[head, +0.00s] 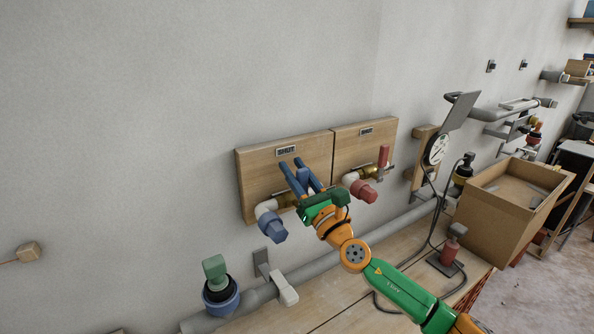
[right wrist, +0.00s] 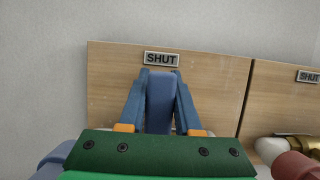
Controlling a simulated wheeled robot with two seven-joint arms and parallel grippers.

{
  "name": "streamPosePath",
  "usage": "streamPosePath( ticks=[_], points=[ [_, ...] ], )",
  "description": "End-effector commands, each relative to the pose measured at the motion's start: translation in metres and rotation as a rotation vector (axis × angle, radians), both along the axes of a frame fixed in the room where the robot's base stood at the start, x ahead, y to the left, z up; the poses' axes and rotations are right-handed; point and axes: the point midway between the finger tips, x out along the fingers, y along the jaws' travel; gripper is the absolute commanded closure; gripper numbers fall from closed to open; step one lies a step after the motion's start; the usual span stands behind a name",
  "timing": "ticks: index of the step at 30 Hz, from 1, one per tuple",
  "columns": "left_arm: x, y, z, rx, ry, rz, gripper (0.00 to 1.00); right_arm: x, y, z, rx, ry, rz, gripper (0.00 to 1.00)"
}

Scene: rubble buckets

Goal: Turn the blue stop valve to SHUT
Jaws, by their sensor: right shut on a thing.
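The blue stop valve's handle (head: 303,176) is on a wooden board (head: 256,172) on the wall, under a SHUT label (head: 286,151). In the right wrist view the blue handle (right wrist: 159,102) stands between the two blue fingers of my right gripper (right wrist: 160,100), roughly upright and below the SHUT plate (right wrist: 161,59). In the head view my right gripper (head: 302,176) is shut on this handle. The valve body is mostly hidden by the gripper. My left gripper is not in view.
A red-handled valve (head: 384,157) with a red outlet (head: 362,191) is close on the right. A gauge (head: 438,148) and a cardboard box (head: 500,216) stand farther right. A grey pipe (head: 330,250) runs below, above a wooden bench (head: 300,312). The left wall is mostly clear.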

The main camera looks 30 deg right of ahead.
Motion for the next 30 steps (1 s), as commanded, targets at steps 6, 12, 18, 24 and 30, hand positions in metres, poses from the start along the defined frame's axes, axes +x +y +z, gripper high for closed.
streamPosePath(
  ticks=[6, 12, 18, 24, 30],
  points=[
    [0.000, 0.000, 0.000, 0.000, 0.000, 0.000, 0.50, 0.000, 0.002, -0.003, -0.008, 0.005, 0.003, 1.00],
    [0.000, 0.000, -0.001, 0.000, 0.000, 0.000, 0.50, 0.000, 0.002, -0.003, -0.008, 0.005, 0.002, 0.57],
    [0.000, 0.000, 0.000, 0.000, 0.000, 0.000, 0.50, 0.000, 0.001, -0.002, -0.006, 0.004, 0.001, 0.38],
    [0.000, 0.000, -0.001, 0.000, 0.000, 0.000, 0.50, -0.002, 0.000, -0.003, -0.006, 0.003, 0.001, 0.38],
    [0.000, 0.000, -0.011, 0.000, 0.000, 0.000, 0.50, -0.031, -0.002, -0.019, -0.009, 0.005, 0.002, 0.38]
  ],
)
